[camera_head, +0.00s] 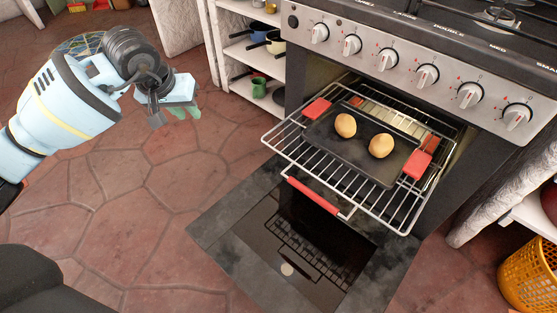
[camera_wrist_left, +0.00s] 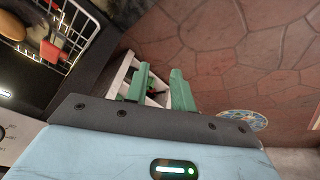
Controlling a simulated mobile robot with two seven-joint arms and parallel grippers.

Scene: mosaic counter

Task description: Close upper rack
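The upper rack (camera_head: 377,213) is a wire grid pulled well out of the oven, above the lowered oven door (camera_head: 228,230). A red handle (camera_head: 313,196) runs along its front edge. A dark tray (camera_head: 350,162) with red grips lies on the rack and holds two round tan food pieces (camera_head: 345,125). My left gripper (camera_head: 183,112) is over the floor, left of the rack and clear of it. In the left wrist view, its green fingers (camera_wrist_left: 160,88) are apart with nothing held between them. Part of the rack (camera_wrist_left: 80,35) shows at that view's upper left. My right gripper is out of sight.
Stove knobs (camera_head: 427,76) line the panel above the oven. White shelves (camera_head: 238,52) with pots and a green mug (camera_head: 259,88) stand left of it. An orange basket (camera_head: 528,275) is at lower right. The tiled floor left of the door is clear.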

